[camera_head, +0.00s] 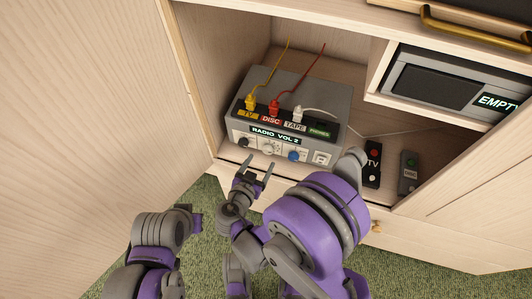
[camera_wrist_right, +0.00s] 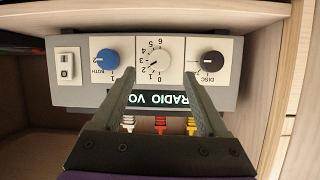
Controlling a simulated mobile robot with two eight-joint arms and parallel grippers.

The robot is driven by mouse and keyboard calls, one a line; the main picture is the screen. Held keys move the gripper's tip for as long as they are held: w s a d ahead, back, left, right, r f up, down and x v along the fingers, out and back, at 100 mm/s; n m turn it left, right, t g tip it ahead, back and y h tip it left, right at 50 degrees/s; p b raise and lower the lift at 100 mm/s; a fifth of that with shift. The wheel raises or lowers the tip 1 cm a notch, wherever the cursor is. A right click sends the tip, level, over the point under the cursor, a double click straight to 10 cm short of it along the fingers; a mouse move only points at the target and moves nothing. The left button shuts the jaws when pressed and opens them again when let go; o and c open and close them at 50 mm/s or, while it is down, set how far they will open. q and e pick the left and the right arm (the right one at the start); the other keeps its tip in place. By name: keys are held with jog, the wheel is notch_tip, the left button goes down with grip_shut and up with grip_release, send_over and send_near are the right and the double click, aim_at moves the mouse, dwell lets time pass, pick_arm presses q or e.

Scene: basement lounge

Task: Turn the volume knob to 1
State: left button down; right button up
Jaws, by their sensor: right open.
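The grey radio amplifier (camera_head: 318,98) stands in the open cabinet; its display (camera_head: 274,135) reads "RADIO VOL 2". The white volume knob (camera_head: 269,148) is in the middle of its front panel. In the right wrist view, the picture is upside down and the knob (camera_wrist_right: 158,61) sits inside a 0 to 6 scale, its mark seemingly near 2. My right gripper (camera_head: 255,170) is open and empty just in front of the panel. In the wrist view its fingertips (camera_wrist_right: 158,78) flank the knob's lower area, apparently without gripping it. My left arm is at lower left; its jaws are not visible.
A black DISC knob (camera_wrist_right: 210,62) and a blue BOTH knob (camera_wrist_right: 107,62) flank the volume knob. Yellow, red and white plugs stand on top. Two remotes, one black (camera_head: 373,164) and one grey (camera_head: 409,173), lie at right. A cabinet door (camera_head: 95,120) fills the left side.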

aim_at(267, 152)
jog(key=x, duration=0.6)
jog(key=shift+b, duration=0.3)
grip_shut()
